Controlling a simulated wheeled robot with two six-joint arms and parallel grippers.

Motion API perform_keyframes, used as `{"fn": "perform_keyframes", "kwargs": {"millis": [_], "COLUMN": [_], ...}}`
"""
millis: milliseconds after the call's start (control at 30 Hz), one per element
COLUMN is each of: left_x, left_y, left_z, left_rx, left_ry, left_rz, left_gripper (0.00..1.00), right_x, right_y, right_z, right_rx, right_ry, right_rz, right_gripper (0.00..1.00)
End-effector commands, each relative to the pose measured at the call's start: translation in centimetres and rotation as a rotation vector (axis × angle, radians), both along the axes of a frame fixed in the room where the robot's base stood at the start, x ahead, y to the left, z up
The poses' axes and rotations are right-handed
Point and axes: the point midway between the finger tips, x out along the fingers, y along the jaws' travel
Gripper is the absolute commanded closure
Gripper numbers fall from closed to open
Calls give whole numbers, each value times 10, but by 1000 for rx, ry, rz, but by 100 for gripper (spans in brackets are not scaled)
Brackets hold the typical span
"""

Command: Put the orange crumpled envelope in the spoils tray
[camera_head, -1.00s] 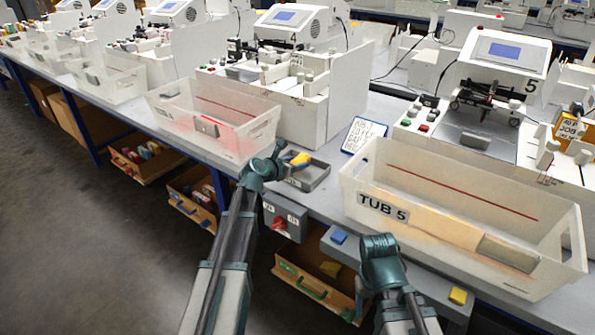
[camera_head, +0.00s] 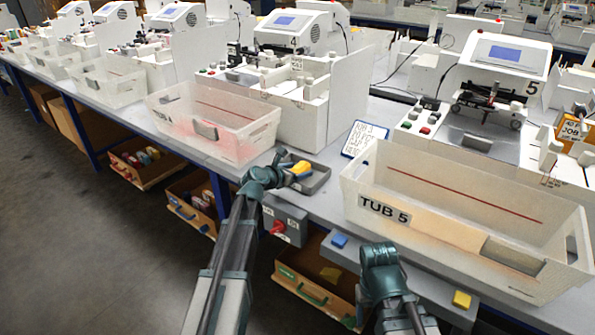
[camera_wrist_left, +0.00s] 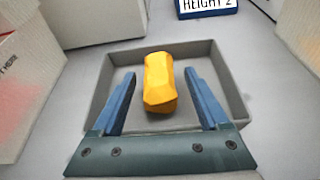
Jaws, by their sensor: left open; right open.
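The orange crumpled envelope (camera_head: 301,170) is a yellow-orange faceted lump within the outline of the small grey spoils tray (camera_head: 322,181). In the left wrist view the envelope (camera_wrist_left: 160,82) lies between my open fingers, with a gap on each side, over the floor of the tray (camera_wrist_left: 92,97). I cannot tell whether it fully rests on that floor. My left gripper (camera_wrist_left: 160,74) is open at the tray; in the head view it (camera_head: 284,172) comes in at the tray's left side. My right gripper (camera_head: 362,300) hangs low in front of the bench, its fingers mostly hidden.
A clear tub labelled TUB 5 (camera_head: 385,208) stands right of the tray, another tub (camera_head: 215,122) to its left. A white card (camera_head: 365,138) is behind the tray. A grey box with a red switch (camera_head: 284,222) is on the bench front, above an open drawer (camera_head: 318,285).

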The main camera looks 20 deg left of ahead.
Motion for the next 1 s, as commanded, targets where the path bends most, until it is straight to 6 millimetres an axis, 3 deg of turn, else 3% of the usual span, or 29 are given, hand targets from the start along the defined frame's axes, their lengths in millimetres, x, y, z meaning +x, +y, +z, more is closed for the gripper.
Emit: {"fn": "perform_keyframes", "kwargs": {"millis": [600, 1000], "left_x": [-92, -105], "left_y": [31, 36], "left_z": [43, 47], "left_rx": [0, 0], "left_ry": [0, 0], "left_rz": [2, 0], "left_gripper": [22, 22], "right_x": [0, 0], "right_y": [0, 0], "right_z": [43, 47], "right_rx": [0, 0], "right_ry": [0, 0], "right_rz": [0, 0], "right_gripper": [38, 38]}}
